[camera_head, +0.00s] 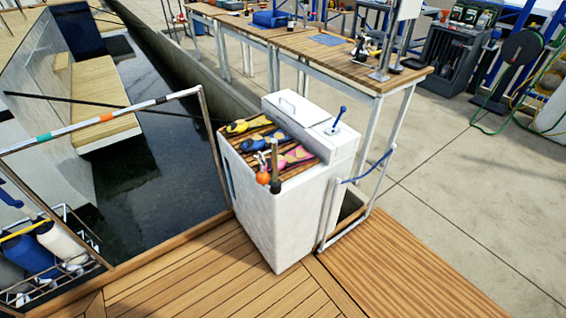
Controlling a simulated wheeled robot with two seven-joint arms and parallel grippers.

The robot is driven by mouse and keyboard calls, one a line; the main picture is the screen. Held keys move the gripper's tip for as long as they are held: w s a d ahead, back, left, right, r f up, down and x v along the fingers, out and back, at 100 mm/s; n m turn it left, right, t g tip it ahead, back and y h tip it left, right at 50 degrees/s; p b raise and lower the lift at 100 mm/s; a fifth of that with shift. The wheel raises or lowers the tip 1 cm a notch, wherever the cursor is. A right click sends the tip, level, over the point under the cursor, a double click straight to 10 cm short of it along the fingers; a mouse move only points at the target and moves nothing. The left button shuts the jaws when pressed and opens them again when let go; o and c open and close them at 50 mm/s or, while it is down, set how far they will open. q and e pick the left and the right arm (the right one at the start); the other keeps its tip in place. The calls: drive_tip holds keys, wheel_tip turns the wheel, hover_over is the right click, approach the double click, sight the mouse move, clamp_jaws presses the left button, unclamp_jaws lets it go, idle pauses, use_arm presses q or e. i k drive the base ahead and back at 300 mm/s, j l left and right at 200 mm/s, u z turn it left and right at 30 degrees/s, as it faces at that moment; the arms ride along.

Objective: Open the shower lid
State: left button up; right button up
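A white cockpit locker (265,225) stands on the wooden deck near the middle of the view. On its back edge is a raised white box with a closed lid (297,110) that carries a small grey handle (288,103). A blue lever (338,118) stands up from the box's right part. No label shows, so I cannot tell for certain which panel is the shower lid. Neither of my grippers is in view.
Dark water (150,190) lies left. The wooden deck (215,275) in front is clear. A workbench (345,66) stands behind.

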sight(301, 111)
drive_tip(key=i+l, duration=0.15)
drive_tip(key=l, duration=0.15)
drive_tip(key=i+l+u, duration=0.1)
drive_tip(key=i+l, duration=0.25)
drive_tip(key=l, duration=0.25)
drive_tip(key=i+l+u, duration=0.1)
drive_tip(key=l, duration=0.2)
